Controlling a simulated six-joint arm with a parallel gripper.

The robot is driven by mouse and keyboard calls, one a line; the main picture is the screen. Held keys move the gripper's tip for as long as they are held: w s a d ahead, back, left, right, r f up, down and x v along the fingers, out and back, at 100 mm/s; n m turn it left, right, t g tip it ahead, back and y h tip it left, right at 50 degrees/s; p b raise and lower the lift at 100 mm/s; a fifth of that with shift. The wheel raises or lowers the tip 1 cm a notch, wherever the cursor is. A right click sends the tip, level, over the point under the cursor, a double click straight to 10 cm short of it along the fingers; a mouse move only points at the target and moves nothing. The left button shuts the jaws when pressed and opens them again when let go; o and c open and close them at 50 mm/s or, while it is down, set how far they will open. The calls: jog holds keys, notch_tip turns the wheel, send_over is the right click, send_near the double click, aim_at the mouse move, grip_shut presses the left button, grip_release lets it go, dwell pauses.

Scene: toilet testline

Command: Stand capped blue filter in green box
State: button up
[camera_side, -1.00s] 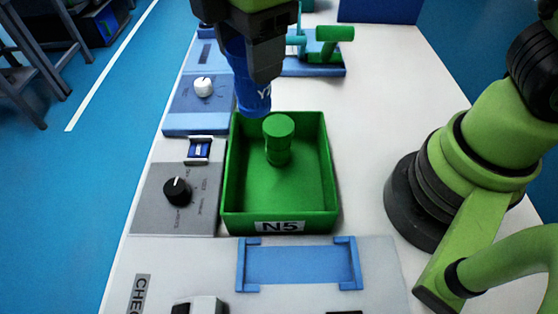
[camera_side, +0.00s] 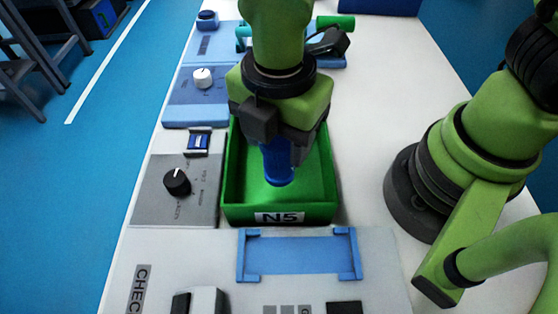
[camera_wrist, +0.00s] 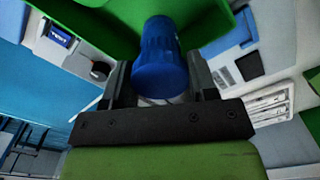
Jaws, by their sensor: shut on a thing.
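The blue filter (camera_side: 278,164) is upright in my gripper (camera_side: 280,143), over the front half of the green box (camera_side: 282,215) marked N5. My gripper is shut on the filter. The filter also shows in the wrist view (camera_wrist: 160,62), between the two dark fingers (camera_wrist: 160,85), with the green box wall (camera_wrist: 85,25) behind it. I cannot tell whether the filter's lower end touches the box floor. The green round piece seen in the box earlier is hidden behind my gripper now.
A grey panel with a black knob (camera_side: 177,181) and a blue panel with a white knob (camera_side: 203,78) lie left of the box. A blue bracket frame (camera_side: 299,256) lies in front. The white table is clear to the right, up to my base.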

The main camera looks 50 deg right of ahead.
aim_at(279, 165)
jog(key=shift+f, duration=2.85)
jog(key=shift+f, duration=0.15)
jog(key=o, duration=0.9)
jog(key=shift+o, duration=0.2)
